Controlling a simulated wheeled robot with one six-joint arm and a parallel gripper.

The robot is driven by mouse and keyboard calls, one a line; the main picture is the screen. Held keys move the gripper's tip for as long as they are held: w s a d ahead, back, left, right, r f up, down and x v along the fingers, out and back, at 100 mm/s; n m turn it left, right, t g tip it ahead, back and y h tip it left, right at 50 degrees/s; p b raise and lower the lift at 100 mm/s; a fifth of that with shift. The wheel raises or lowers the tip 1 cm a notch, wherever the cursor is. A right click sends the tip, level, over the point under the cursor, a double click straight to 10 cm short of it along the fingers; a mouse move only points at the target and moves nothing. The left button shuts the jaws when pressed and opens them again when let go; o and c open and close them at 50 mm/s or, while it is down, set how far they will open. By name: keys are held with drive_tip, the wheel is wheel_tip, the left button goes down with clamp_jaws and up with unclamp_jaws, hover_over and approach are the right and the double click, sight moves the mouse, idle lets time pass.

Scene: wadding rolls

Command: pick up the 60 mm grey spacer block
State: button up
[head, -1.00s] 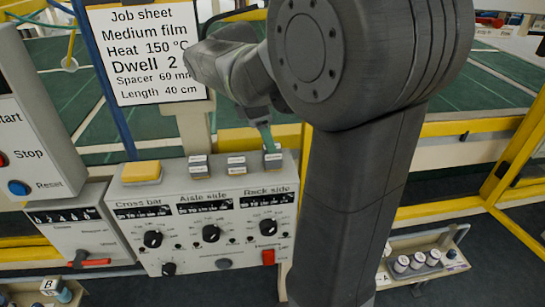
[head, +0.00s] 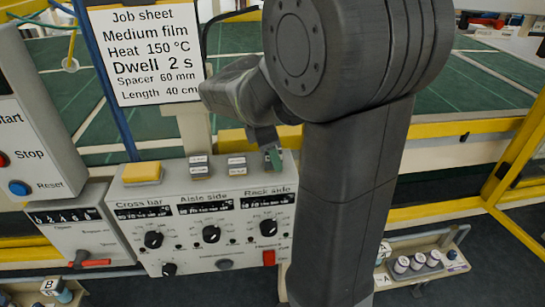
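My gripper (head: 272,157), with a greenish fingertip, is low over the right end of the console top, behind the "Rack side" label. It covers the spot where a small grey block with a pale label stood. Whether that block is between the fingers is hidden, and I cannot see whether the fingers are open or shut. More small grey labelled blocks stand to the left, including one in the middle pair (head: 236,161) and one in the left pair (head: 198,160). Their labels are too small to read. The job sheet (head: 148,55) reads "Spacer 60 mm".
The console (head: 205,245) carries knobs and a red switch on its front. A yellow pad (head: 141,173) lies on its top left. A Start/Stop panel (head: 35,130) stands at the left. A yellow rail (head: 330,132) runs behind. My arm hides much of the right side.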

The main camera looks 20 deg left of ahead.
drive_tip(key=c, duration=0.3)
drive_tip(key=shift+r, duration=0.1)
drive_tip(key=shift+c, duration=0.2)
